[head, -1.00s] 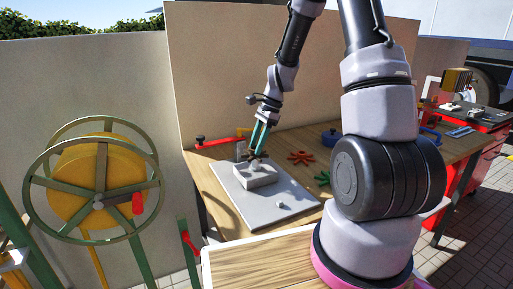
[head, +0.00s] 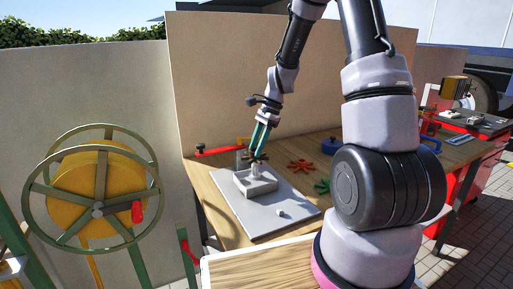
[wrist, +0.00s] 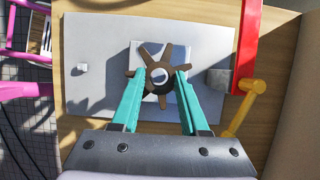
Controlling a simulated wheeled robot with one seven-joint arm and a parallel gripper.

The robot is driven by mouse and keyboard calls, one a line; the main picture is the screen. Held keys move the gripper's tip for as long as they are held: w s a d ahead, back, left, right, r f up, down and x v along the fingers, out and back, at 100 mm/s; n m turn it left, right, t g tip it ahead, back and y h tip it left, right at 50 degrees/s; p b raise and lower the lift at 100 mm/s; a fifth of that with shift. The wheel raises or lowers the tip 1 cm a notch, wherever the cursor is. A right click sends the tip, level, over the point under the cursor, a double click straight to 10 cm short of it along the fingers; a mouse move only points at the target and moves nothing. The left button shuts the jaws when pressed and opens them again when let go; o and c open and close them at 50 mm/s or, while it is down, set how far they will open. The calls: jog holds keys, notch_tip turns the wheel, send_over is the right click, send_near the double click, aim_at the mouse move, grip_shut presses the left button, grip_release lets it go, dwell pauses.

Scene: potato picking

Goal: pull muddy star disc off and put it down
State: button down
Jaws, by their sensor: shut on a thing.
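The muddy star disc (head: 255,158) is brown with several arms. In the wrist view the disc (wrist: 159,90) lies between the teal fingers, with a pale round post end showing in its centre hole. My gripper (head: 260,150) is shut on it from above; the fingers also show in the wrist view (wrist: 159,75). The disc is around the upper part of a pale post (head: 257,169), apart from the grey box-like base (head: 262,187) below. The base stands on a grey plate (head: 250,218). Whether the disc still touches the post cannot be told.
A red star (head: 300,165) and a green star (head: 322,186) lie on the wooden table right of the plate. A small pale cube (head: 281,213) sits on the plate. A red bar (head: 218,150) and a tall panel stand behind. The plate's front is mostly clear.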

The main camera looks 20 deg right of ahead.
aim_at(251, 152)
dwell(0.3)
jog(key=shift+r, duration=1.5)
jog(key=shift+r, duration=1.5)
jog(key=shift+r, duration=0.15)
jog(key=shift+r, duration=1.35)
jog(key=shift+r, duration=1.5)
